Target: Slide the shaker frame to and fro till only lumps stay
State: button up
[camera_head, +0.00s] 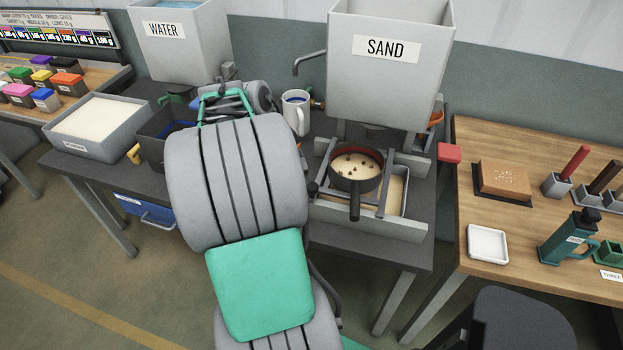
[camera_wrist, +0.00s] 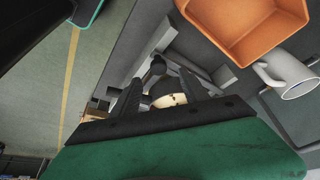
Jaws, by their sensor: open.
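The shaker frame (camera_head: 385,188), grey rails on a stand under the sand hopper, carries a round dark sieve (camera_head: 357,184). Pale sand with several brown lumps (camera_head: 356,164) lies in the sieve, and its dark handle points to the front. A tray of sand (camera_head: 397,192) shows beneath. A dark knob (camera_head: 313,188) sits at the frame's left side. In the wrist view my gripper (camera_wrist: 158,80) is open, with the frame (camera_wrist: 207,65) and part of the sand-filled sieve (camera_wrist: 170,100) beyond its fingers. Contact cannot be told. My arm hides the gripper's fingers in the head view.
The sand hopper (camera_head: 388,75) stands above the frame. A white mug (camera_head: 297,112) is left of it. An orange container (camera_wrist: 245,25) is near in the wrist view. A water tank (camera_head: 180,45) and a pale-filled tray (camera_head: 97,125) stand left; a wooden table (camera_head: 530,245) is at right.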

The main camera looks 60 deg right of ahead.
aim_at(312, 186)
jog(key=shift+m, duration=0.3)
jog(key=x, duration=0.5)
jog(key=s+p+x, duration=0.1)
jog(key=x, duration=0.2)
jog(key=shift+d, duration=0.25)
jog(key=shift+r, duration=0.1)
jog(key=shift+c, duration=0.4)
grip_shut()
